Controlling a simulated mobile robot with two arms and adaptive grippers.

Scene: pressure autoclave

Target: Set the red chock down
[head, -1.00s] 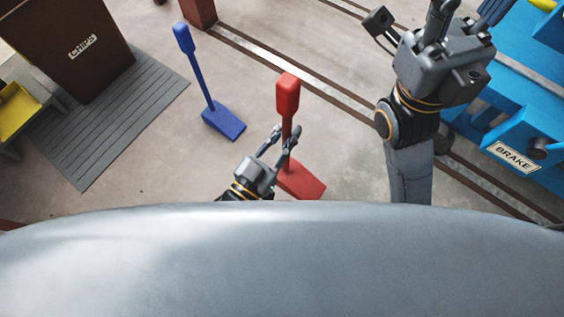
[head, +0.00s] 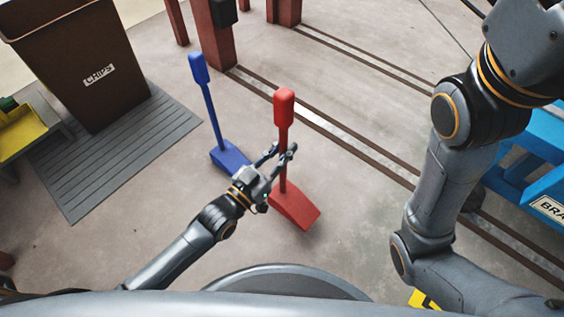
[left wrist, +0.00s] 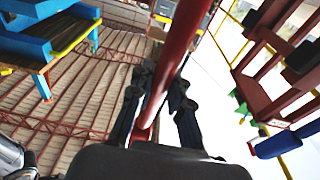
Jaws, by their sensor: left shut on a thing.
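The red chock (head: 295,210) is a red wedge with a tall upright handle topped by a thick red grip, right of centre in the head view. My left gripper (head: 281,152) is shut on its handle, between the grip and the wedge. In the left wrist view the red handle (left wrist: 180,45) runs between the dark fingers. The wedge is low over or on the concrete floor; I cannot tell if it touches. My right arm (head: 450,180) rises along the right side, and its gripper is out of the picture.
A blue chock (head: 229,156) with an upright handle stands just left of the red one. Rails (head: 330,130) cross the floor behind. Blue machinery (head: 540,150) is at right.

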